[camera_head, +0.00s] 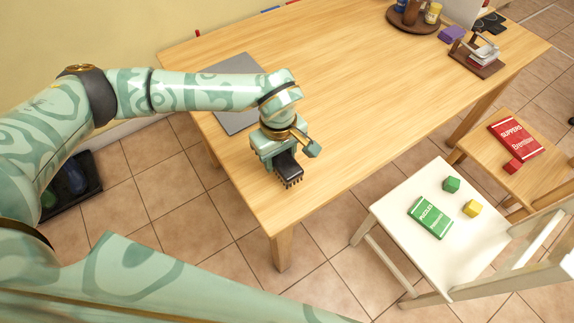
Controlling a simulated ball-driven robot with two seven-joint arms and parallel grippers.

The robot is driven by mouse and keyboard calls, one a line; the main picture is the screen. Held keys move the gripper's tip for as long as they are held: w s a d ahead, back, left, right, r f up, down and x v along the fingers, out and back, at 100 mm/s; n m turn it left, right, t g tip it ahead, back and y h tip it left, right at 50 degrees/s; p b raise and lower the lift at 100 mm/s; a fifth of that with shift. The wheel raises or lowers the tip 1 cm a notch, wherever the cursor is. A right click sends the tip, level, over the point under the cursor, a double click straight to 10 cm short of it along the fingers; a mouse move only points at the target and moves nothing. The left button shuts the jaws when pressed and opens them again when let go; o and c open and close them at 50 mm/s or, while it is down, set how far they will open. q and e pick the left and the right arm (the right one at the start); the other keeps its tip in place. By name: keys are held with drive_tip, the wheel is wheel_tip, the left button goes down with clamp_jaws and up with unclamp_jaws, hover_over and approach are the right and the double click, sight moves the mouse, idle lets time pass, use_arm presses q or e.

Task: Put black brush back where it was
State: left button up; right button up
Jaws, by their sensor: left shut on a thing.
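The black brush (288,170) has a dark body with short bristles pointing down. My left gripper (284,151) is shut on it. The gripper and brush are over the near left corner of the wooden table (330,100). I cannot tell whether the bristles touch the tabletop or hang just above it. The gripper hides the upper part of the brush. My right gripper is not in view.
A grey flat mat (236,120) lies at the table's left end, partly behind my arm. A round brown tray (411,24) with containers and a small rack (477,61) stand at the far end. A white chair (400,205) holds a green book and blocks. The middle tabletop is clear.

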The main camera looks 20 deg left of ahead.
sight(285, 165)
use_arm(q)
drive_tip(key=shift+w+d+f, duration=0.25)
drive_tip(key=shift+w+f, duration=0.1)
drive_tip(key=shift+f, duration=0.3)
drive_tip(key=f, duration=0.1)
drive_tip(key=f+b, duration=0.2)
drive_tip(key=shift+w+d+f, duration=0.2)
drive_tip(key=shift+d+f, duration=0.05)
drive_tip(key=shift+f, duration=0.05)
drive_tip(key=shift+w+f, duration=0.1)
drive_tip(key=shift+f, duration=0.05)
drive_tip(key=o, duration=1.1)
